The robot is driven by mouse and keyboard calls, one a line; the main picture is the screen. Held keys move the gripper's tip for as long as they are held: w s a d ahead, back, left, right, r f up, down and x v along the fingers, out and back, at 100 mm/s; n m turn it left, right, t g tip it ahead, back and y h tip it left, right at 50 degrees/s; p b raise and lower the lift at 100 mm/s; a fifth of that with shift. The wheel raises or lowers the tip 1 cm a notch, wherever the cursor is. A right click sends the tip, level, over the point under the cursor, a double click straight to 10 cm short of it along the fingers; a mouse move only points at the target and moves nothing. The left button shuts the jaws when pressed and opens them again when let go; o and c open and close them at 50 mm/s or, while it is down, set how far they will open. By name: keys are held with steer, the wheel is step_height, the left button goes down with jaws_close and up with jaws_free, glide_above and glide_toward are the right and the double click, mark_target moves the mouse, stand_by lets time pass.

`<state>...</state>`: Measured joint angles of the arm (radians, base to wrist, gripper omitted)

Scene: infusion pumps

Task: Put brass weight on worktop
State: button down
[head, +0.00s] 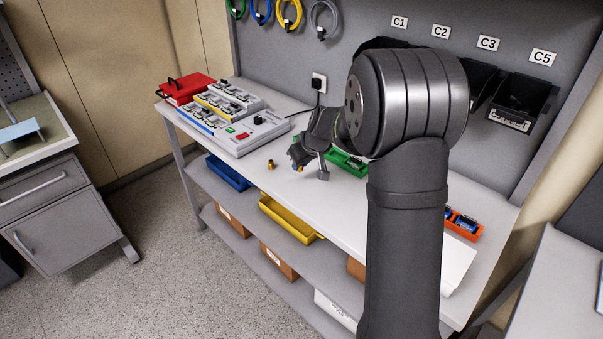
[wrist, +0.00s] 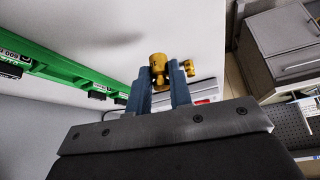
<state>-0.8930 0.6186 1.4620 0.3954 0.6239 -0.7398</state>
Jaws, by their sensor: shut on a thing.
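A brass weight (wrist: 158,62) sits between the tips of my gripper (wrist: 161,82) in the wrist view, and the jaws are shut on it. In the head view my gripper (head: 308,168) is low over the white worktop (head: 325,206), and the held weight is mostly hidden by the fingers. I cannot tell whether it touches the surface. A second brass piece (head: 270,164) stands on the worktop just left of the gripper. It also shows beside the right finger in the wrist view (wrist: 190,67).
A green tray (head: 347,163) lies behind the gripper; its labelled edge (wrist: 60,68) shows in the wrist view. A grey pump unit (head: 246,134) and a red case (head: 186,89) stand further left. An orange bin (head: 464,225) is at the right. The front of the worktop is clear.

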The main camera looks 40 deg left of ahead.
steer(key=shift+f, duration=2)
steer(key=shift+f, duration=0.1)
steer(key=c, duration=1.3)
jaws_free()
steer(key=shift+r, duration=0.35)
steer(key=v, duration=1.1)
steer(key=shift+d+r, duration=0.15)
steer(key=shift+d, duration=0.1)
